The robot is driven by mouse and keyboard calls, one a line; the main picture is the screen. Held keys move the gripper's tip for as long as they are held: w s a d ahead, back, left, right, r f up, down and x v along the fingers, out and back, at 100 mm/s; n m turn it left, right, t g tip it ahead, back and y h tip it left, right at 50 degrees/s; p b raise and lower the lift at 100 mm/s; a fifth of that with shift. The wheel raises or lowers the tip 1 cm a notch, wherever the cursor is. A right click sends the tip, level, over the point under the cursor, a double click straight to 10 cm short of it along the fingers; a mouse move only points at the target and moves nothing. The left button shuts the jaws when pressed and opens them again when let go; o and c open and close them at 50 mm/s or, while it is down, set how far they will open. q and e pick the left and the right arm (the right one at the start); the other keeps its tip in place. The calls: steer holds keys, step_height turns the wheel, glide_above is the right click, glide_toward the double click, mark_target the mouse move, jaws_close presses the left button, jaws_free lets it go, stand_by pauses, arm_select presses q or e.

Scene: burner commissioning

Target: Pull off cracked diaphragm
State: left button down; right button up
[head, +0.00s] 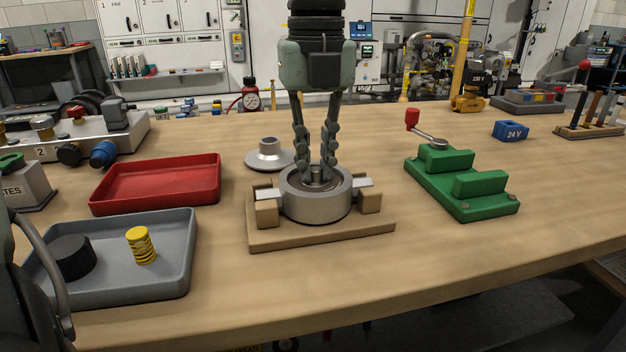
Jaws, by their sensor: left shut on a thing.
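A round metal housing (316,203) sits open side up on a wooden holding block (268,240), between two side clamps. My left gripper (321,180) comes down from above, with its fingers inside the housing's open top. It is shut on the diaphragm, whose dark centre (319,186) shows only in part between and below the fingertips. The diaphragm still lies within the housing's rim. Any crack in it cannot be made out. A flanged metal cover (269,153) lies on the bench behind the housing, to the left. My right gripper is not in view.
An empty red tray (155,182) lies left of the housing. In front of it, a grey tray (172,279) holds a black round part (71,257) and a yellow spring (141,246). A green fixture (470,187) with a red-knobbed lever stands right. The front right bench is clear.

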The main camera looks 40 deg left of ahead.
mark_target(315, 169)
arm_select(q)
steer(key=shift+r+p, duration=0.65)
steer(key=shift+r, duration=0.55)
stand_by(0.5)
steer(key=shift+r+p, duration=1.15)
steer(key=shift+r, duration=0.85)
